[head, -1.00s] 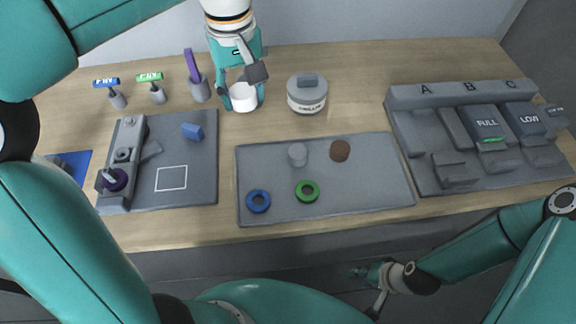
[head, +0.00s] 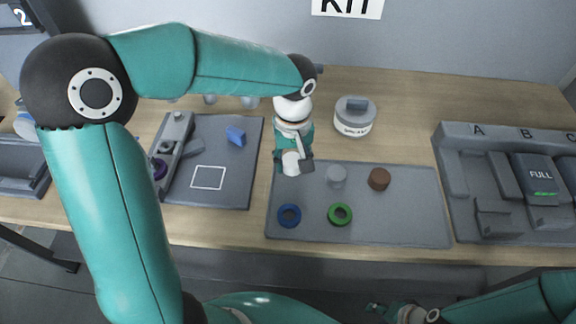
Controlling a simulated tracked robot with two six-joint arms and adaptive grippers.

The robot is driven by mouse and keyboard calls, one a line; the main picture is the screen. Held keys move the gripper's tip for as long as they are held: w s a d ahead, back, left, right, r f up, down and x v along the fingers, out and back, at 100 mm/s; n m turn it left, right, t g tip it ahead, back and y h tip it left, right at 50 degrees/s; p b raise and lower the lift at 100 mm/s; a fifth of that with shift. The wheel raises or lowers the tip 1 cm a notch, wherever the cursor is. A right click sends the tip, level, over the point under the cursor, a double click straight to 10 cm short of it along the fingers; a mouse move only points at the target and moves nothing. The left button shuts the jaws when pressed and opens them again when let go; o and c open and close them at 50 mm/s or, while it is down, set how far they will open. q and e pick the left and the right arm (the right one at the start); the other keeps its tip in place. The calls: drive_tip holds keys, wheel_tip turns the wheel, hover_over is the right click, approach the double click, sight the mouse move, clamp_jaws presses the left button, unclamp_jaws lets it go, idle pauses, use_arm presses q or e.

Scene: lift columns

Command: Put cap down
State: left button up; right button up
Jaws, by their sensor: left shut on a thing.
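My left gripper (head: 292,166) is shut on a white cap (head: 291,160), a short pale cylinder. It holds the cap at the back left corner of the grey tray (head: 400,228); I cannot tell whether the cap touches the tray.
A round lidded grey container (head: 355,116) stands behind the tray. A grey rack (head: 462,210) marked A, B, C stands right.

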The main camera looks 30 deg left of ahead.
sight(292, 163)
use_arm(q)
drive_tip(key=shift+f, duration=1.75)
drive_tip(key=shift+f, duration=0.1)
drive_tip(key=o, duration=1.1)
wheel_tip(292, 163, up, 12)
drive_tip(key=shift+r, duration=0.15)
